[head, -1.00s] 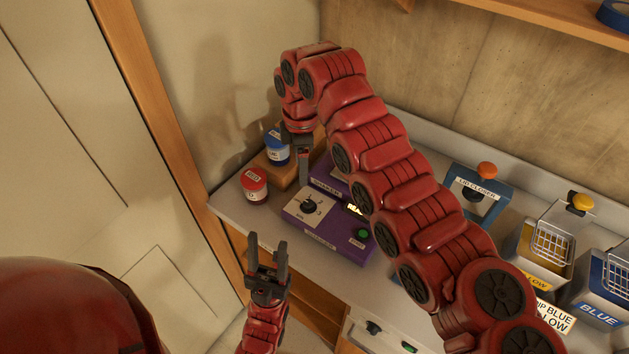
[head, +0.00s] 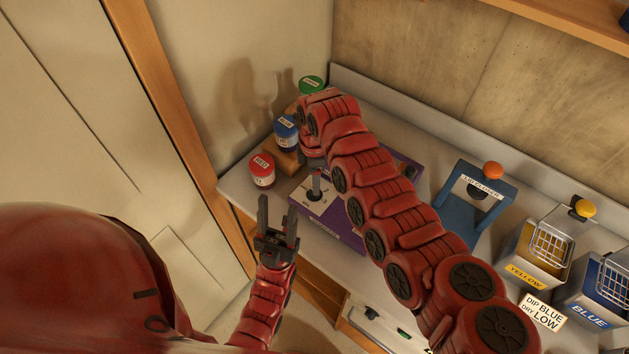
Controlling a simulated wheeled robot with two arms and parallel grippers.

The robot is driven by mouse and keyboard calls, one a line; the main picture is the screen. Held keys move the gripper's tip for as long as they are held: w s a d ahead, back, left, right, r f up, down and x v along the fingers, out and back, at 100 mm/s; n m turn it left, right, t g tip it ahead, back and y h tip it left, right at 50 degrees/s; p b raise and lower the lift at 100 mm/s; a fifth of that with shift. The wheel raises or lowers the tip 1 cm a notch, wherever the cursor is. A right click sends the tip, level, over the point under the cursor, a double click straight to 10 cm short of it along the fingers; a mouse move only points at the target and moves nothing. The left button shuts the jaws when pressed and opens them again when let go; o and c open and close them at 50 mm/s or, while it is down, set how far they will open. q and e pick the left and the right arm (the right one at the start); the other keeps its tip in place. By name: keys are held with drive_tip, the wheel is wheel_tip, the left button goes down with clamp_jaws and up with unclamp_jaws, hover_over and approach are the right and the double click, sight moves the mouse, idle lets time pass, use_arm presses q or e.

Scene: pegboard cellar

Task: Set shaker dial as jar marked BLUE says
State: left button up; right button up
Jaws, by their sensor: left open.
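The purple shaker box (head: 347,233) stands on the grey bench, with its dial (head: 316,204) on a white scale on top. My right gripper (head: 316,190) points down at the dial, its tips over or at it. I cannot tell contact or whether its fingers are apart. A blue-lidded jar (head: 286,130) stands on a wooden block left of the shaker; its labels are too small to read surely. A red-lidded jar (head: 262,170) and a green-lidded jar (head: 311,85) stand nearby. My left gripper (head: 276,220) is open and empty, in front of the bench's left end.
My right arm hides much of the shaker. To the right stand a blue lid closer (head: 457,215), a yellow bin (head: 525,271) and a blue bin (head: 588,317) with wire baskets. A sign (head: 543,312) reads "DIP BLUE DRY LOW". A wall bounds the bench's left.

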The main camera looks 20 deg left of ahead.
wheel_tip(320, 180, down, 5)
drive_tip(key=shift+f, duration=0.1)
idle(0.3)
clamp_jaws()
